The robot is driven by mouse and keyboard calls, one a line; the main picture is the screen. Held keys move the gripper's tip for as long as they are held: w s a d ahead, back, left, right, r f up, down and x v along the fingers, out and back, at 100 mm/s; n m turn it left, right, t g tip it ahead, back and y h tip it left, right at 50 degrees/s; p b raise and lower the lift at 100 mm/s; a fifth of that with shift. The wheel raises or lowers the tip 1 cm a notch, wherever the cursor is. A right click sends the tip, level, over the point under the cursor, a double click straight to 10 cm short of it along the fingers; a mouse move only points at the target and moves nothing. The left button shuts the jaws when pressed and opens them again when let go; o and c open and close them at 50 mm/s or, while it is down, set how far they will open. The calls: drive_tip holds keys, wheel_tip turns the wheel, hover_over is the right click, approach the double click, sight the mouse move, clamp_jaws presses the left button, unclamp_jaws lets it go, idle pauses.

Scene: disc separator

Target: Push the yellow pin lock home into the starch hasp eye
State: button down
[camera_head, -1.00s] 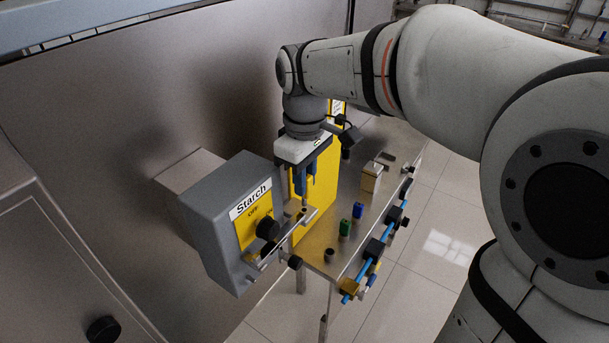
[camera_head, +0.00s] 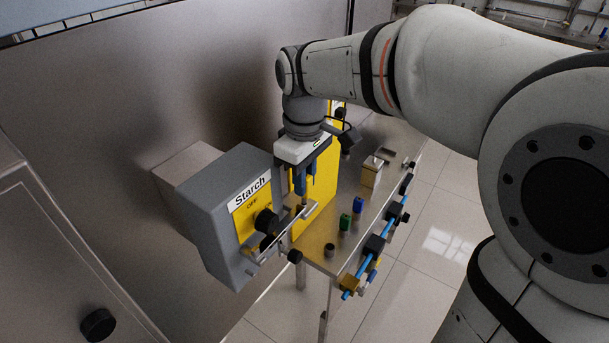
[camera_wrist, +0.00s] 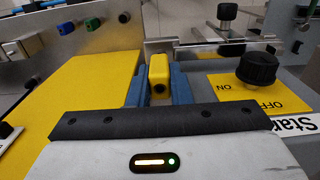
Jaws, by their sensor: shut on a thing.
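The yellow pin lock (camera_wrist: 159,70) sits between the blue fingers of my gripper (camera_wrist: 158,92) in the wrist view. In the head view my gripper (camera_head: 300,192) points down beside the grey Starch box (camera_head: 215,220), above the metal hasp bar (camera_head: 297,221) that sticks out from the box front. The gripper is shut on the pin lock. The hasp bar also shows in the wrist view (camera_wrist: 196,42), just beyond the lock. The pin's lower end and the eye are hidden, so I cannot tell how deep the pin sits.
A black knob (camera_head: 266,221) stands on the box's yellow ON/OFF plate. A yellow panel (camera_head: 318,195) is close to the gripper. Green (camera_head: 345,221) and blue (camera_head: 358,205) locks and a beige block (camera_head: 371,172) are on the metal shelf (camera_head: 325,251) to the right.

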drive_tip(key=shift+f, duration=0.1)
idle(0.3)
drive_tip(key=shift+f+b, duration=0.95)
drive_tip(key=shift+f, duration=0.2)
drive_tip(key=c, duration=1.3)
unclamp_jaws()
drive_tip(key=shift+o, duration=0.2)
wheel_tip(320, 180, up, 8)
drive_tip(key=shift+f+b, duration=0.25)
drive_tip(key=shift+b, duration=0.05)
wheel_tip(320, 180, up, 4)
drive_tip(key=p, duration=0.3)
drive_tip(key=shift+r+p, duration=0.2)
drive_tip(key=shift+p, duration=0.1)
drive_tip(key=s+d+f+m+t+b, duration=0.2)
drive_tip(key=s+d+f+m+t, duration=0.1)
drive_tip(key=s+d+f+m, duration=0.7)
wheel_tip(320, 180, down, 4)
drive_tip(key=s+d, duration=0.2)
drive_tip(key=d, duration=0.1)
drive_tip(key=shift+s+f+m+b, duration=0.25)
drive_tip(key=shift+s+m+b, duration=0.05)
drive_tip(key=shift+b, duration=0.05)
